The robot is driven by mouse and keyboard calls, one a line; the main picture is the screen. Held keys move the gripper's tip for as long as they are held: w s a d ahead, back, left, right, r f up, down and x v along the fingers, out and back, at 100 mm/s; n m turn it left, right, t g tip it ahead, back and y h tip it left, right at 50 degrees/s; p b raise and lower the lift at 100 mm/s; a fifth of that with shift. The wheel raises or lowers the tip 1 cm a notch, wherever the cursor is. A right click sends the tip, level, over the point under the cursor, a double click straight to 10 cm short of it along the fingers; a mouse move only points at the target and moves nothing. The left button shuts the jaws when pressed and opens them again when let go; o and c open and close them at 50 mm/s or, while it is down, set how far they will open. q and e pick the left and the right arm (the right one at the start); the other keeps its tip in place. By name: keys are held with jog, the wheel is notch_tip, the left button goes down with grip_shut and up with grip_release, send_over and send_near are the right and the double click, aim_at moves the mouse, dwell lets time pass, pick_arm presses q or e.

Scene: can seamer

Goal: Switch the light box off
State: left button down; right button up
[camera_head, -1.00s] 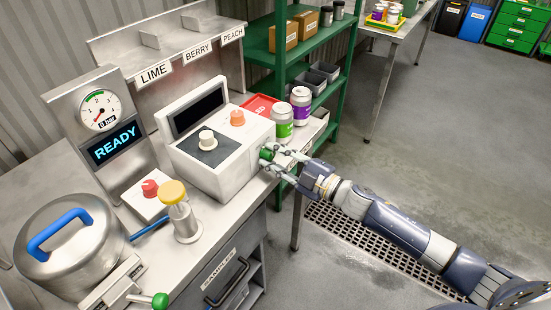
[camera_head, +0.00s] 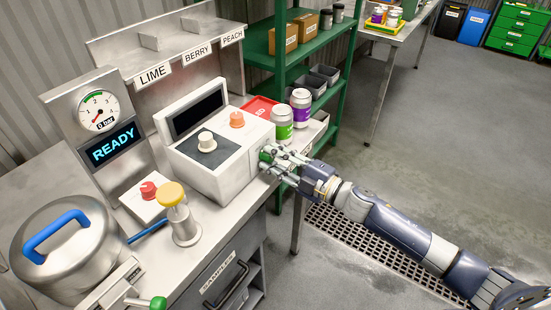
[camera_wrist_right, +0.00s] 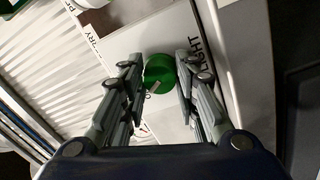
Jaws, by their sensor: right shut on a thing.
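A white box (camera_head: 218,178) with a dark panel stands at the right part of the bench. A green knob (camera_head: 265,156) sits on its right side. In the right wrist view the green knob (camera_wrist_right: 159,68) has a pale mark on its lower edge, and the word LIGHT is printed beside it. My right gripper (camera_head: 272,157) is shut on the green knob, with one finger on each side of it. The fingers partly hide the knob in the head view. My left gripper is not in view.
A green can (camera_head: 283,122) and a purple can (camera_head: 300,108) stand close behind my right gripper, near a red tray (camera_head: 259,107). Open floor lies to the right.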

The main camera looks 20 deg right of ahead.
jog(key=o, duration=1.1)
jog(key=shift+c, duration=0.2)
jog(key=shift+s, duration=0.1)
jog(key=v, duration=1.2)
jog(key=shift+f, duration=0.1)
